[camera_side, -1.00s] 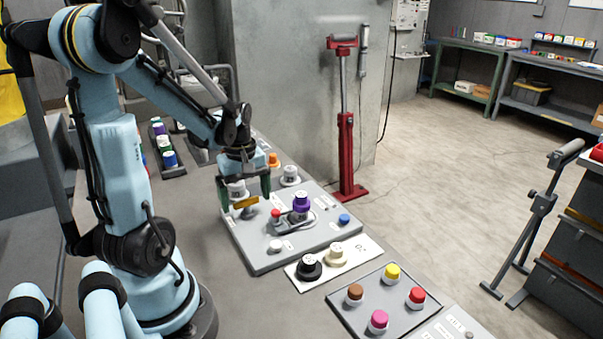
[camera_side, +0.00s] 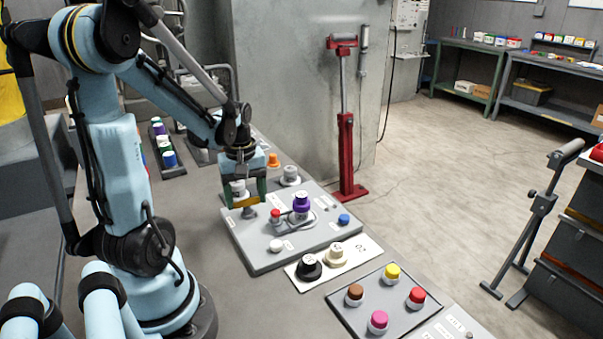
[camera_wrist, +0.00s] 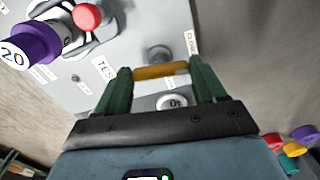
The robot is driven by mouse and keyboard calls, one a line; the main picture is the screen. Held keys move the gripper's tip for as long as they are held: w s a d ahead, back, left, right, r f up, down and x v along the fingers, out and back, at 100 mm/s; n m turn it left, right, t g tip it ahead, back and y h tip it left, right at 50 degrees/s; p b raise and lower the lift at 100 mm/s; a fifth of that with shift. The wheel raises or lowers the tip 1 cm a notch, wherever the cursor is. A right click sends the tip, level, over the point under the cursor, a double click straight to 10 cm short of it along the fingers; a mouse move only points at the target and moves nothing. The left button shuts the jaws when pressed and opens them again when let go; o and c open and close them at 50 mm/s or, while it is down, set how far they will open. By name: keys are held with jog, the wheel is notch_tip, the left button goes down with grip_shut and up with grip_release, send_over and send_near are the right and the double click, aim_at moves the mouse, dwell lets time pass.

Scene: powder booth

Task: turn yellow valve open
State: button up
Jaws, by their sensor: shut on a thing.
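The yellow valve handle (camera_side: 245,202) is a short bar on the grey panel (camera_side: 262,262). In the wrist view the yellow handle (camera_wrist: 160,71) lies crosswise between the two green fingers. My gripper (camera_side: 246,198) is shut on the handle from above, with one finger at each end; it also shows in the wrist view (camera_wrist: 160,74). A round grey post (camera_wrist: 158,53) shows just beyond the handle. A label that appears to read CLOSED (camera_wrist: 190,42) sits to the right of it. The valve's base is partly hidden.
A purple knob (camera_side: 301,200) and red button (camera_side: 275,214) stand close right of the gripper. A blue button (camera_side: 344,218) and white button (camera_side: 276,245) share the panel. Black (camera_side: 309,266) and cream (camera_side: 336,252) knobs lie in front. A white-topped knob (camera_wrist: 172,101) sits between the fingers.

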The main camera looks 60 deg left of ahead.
aim_at(246, 199)
jog(key=m, duration=1.2)
jog(key=shift+m, duration=2.2)
jog(key=o, duration=1)
jog(key=shift+o, duration=0.2)
jog(key=shift+r, duration=0.15)
notch_tip(246, 199, up, 12)
